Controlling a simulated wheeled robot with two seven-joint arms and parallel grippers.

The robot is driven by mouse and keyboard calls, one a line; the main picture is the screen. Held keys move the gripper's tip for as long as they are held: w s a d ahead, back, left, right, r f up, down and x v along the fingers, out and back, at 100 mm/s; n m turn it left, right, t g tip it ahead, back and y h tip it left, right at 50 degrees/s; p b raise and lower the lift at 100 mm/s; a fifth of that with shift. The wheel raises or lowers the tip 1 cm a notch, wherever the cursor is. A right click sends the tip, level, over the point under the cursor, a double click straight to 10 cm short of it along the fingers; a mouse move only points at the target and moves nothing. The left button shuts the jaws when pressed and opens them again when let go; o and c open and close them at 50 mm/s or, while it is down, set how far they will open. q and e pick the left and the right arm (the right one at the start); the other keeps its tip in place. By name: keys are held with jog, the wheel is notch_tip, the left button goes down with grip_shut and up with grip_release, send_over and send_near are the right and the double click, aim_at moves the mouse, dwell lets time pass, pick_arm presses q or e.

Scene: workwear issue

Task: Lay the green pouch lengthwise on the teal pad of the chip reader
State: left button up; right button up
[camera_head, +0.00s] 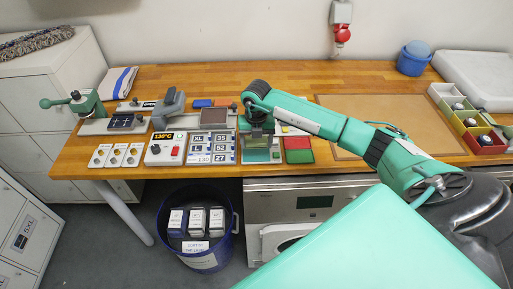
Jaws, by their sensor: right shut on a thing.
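My right gripper (260,133) reaches in from the right and points down over the front edge of the worktop. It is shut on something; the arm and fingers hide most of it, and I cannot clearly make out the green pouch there. Directly below the gripper lies the chip reader with its teal pad (257,156), partly covered from view. I cannot tell whether the held thing touches the pad. My left gripper is not in view.
A red pad (297,143) and a green pad (299,156) lie right of the reader. A size board (210,147) and heat-press control box (165,149) stand to its left. Small coloured bins (470,122) are at the far right. A blue bin (197,225) stands below the edge.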

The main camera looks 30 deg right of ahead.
aim_at(257, 147)
jog(key=shift+f, duration=0.75)
notch_tip(257, 147, down, 4)
jog(key=shift+r+p, duration=0.1)
jog(key=shift+p, duration=0.7)
jog(key=shift+f, duration=0.35)
jog(key=o, duration=0.7)
jog(key=shift+r, duration=0.15)
notch_tip(257, 147, up, 11)
jog(key=b, duration=0.5)
jog(key=shift+r, duration=0.55)
